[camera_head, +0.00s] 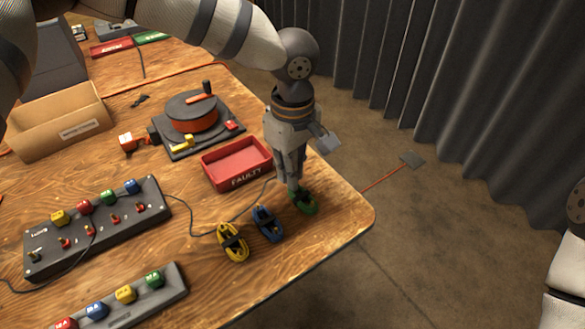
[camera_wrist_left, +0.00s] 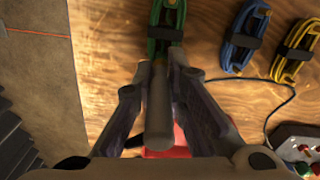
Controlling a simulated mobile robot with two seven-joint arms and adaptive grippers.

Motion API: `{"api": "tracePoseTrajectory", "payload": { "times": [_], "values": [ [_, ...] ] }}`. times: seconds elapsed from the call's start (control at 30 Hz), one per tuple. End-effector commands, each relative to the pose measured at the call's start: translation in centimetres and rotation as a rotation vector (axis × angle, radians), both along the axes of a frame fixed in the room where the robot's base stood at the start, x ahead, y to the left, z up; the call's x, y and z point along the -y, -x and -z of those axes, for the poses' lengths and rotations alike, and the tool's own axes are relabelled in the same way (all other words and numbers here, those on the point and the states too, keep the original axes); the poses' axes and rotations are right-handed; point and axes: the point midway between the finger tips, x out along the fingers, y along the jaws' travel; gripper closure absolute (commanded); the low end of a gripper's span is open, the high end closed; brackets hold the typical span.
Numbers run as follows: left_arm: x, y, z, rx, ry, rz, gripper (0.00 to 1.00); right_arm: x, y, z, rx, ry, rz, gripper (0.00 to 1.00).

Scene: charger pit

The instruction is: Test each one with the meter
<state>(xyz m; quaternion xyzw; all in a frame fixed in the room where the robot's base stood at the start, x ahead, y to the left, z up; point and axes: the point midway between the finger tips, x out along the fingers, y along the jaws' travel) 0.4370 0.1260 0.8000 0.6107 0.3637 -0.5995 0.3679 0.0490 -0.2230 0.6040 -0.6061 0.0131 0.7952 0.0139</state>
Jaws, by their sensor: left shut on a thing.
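My left gripper (camera_head: 293,187) points down at the table's near right corner, shut on a dark grey cylindrical probe (camera_wrist_left: 159,115), which shows between its fingers in the wrist view. The probe's far end is at the green cable bundle (camera_head: 305,203), which is also in the wrist view (camera_wrist_left: 166,20); I cannot tell whether they touch. A blue cable bundle (camera_head: 268,224) and a yellow cable bundle (camera_head: 232,242) lie in a row to the left. A thin black lead (camera_wrist_left: 280,105) runs from the dark switch box (camera_head: 100,233) towards my gripper. My right gripper is out of view.
A red "FAULTY" tray (camera_head: 237,166) stands just behind the bundles. A dark strip with coloured blocks (camera_head: 120,300) lies in front. A cardboard box (camera_head: 60,122) and a reel device (camera_head: 190,120) stand further back. The table edge is close on the right, with floor beyond.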

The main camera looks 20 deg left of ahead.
Motion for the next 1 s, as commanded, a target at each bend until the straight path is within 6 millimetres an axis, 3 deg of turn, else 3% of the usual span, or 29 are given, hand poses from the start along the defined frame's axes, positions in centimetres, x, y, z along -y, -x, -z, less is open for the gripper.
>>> {"api": "tracePoseTrajectory", "payload": {
  "times": [0.93, 0.97, 1.0],
  "values": [
    [-0.01, -0.02, 0.59, 0.0, 0.0, 0.0, 1.0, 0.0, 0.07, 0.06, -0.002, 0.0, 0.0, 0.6],
    [-0.01, -0.02, 0.59, 0.0, 0.0, 0.0, 0.83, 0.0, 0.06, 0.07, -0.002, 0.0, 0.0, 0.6],
    [0.0, -0.02, 0.59, 0.0, 0.0, 0.0, 0.74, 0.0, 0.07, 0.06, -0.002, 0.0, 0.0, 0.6]
  ]
}}
